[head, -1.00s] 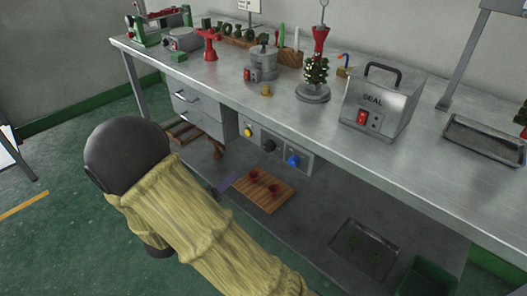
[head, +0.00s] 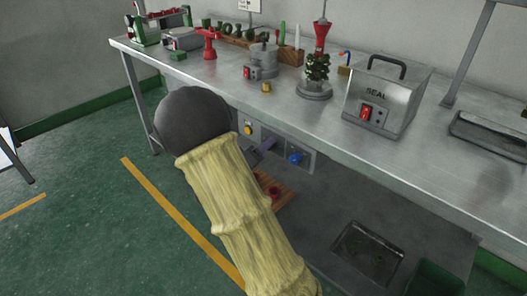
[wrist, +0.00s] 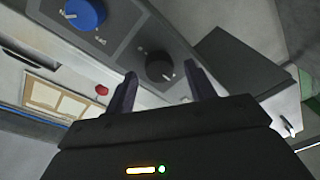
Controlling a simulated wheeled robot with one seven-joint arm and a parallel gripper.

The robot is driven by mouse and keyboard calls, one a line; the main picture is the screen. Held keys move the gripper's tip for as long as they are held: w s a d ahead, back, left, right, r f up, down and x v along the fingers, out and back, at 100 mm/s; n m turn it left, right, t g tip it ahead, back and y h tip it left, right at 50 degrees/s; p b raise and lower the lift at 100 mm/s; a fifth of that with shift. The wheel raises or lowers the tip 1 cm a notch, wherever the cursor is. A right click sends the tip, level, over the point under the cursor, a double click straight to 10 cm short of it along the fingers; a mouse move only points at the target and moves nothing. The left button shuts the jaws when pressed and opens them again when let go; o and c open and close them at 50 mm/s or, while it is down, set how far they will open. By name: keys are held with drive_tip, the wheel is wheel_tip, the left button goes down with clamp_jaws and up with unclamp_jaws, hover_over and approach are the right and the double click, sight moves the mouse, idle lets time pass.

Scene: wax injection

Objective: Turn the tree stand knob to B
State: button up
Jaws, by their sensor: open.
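A grey control panel under the bench front carries a black knob (wrist: 160,66) and a blue knob (head: 295,158). In the wrist view the blue knob (wrist: 85,14) is at the upper left, with small blurred marks beside it. My gripper (wrist: 161,72) is open and empty; its two dark fingers point at the panel on either side of the black knob in the picture. Contact cannot be told. The tree stand (head: 313,92) is on the bench, holding a green tree under a red cone.
A yellow button (head: 247,129) is left of the knobs. The metal bench top (head: 230,88) overhangs the panel. A SEAL box (head: 385,97) and a grey pot (head: 263,62) stand on it. A wooden board with red cups (head: 273,191) lies on the lower shelf.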

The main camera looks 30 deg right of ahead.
drive_tip(key=shift+w+d, duration=0.15)
drive_tip(key=shift+d, duration=0.2)
drive_tip(key=c, duration=1)
